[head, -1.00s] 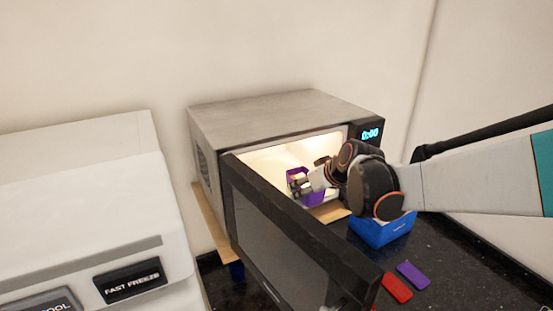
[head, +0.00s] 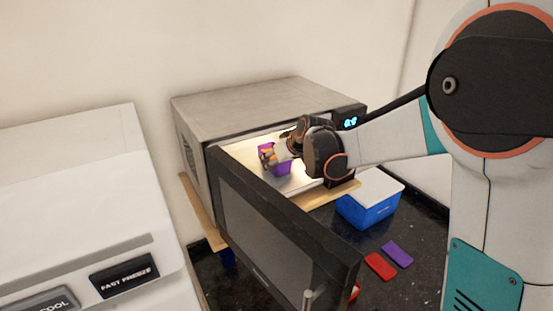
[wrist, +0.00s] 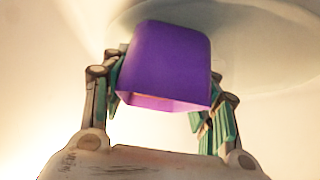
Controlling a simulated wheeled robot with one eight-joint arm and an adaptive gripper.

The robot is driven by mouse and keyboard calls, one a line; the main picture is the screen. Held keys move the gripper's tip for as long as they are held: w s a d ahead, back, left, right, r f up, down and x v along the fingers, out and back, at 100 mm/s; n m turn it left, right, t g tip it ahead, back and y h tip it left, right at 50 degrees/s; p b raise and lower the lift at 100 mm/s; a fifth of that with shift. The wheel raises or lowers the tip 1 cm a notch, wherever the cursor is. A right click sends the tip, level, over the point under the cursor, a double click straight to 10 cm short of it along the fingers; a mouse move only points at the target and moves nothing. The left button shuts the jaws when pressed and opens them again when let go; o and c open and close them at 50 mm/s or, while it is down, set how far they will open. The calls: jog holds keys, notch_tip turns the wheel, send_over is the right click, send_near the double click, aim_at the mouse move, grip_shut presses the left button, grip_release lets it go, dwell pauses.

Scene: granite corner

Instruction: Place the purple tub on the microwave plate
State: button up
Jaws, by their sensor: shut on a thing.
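The purple tub (head: 283,164) is inside the open, lit microwave (head: 265,97). My gripper (head: 269,157) reaches in through the doorway and is shut on the tub. In the wrist view the tub (wrist: 166,60) sits between the two fingers, its wide rim side toward the palm. The pale round microwave plate (wrist: 260,40) shows beyond the tub in the wrist view. The tub overlaps the plate there, and I cannot tell whether they touch. My gripper and wrist hide part of the tub in the head view.
The microwave door (head: 280,220) hangs open toward the front. A blue box with a white lid (head: 368,208) stands right of the microwave. A red lid (head: 380,266) and a purple lid (head: 397,254) lie on the dark counter. A white appliance (head: 75,190) stands at left.

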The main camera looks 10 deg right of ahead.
jog(key=shift+w+f, duration=0.1)
jog(key=shift+f, duration=0.2)
jog(key=o, duration=1.4)
jog(key=shift+r, duration=0.1)
jog(key=shift+s+d+r, duration=0.15)
jog(key=shift+s+r, duration=0.2)
jog(key=shift+r, duration=0.15)
jog(key=shift+s+d+r+b, duration=0.25)
jog(key=shift+s+r, duration=0.1)
jog(key=shift+s, duration=0.2)
jog(key=shift+s+d+r+b, duration=0.1)
jog(key=shift+s+d+r, duration=0.15)
jog(key=shift+s, duration=0.3)
jog(key=s+d+b, duration=0.2)
jog(key=s+d, duration=0.2)
jog(key=s, duration=0.6)
jog(key=shift+s, duration=0.2)
jog(key=shift+r, duration=0.1)
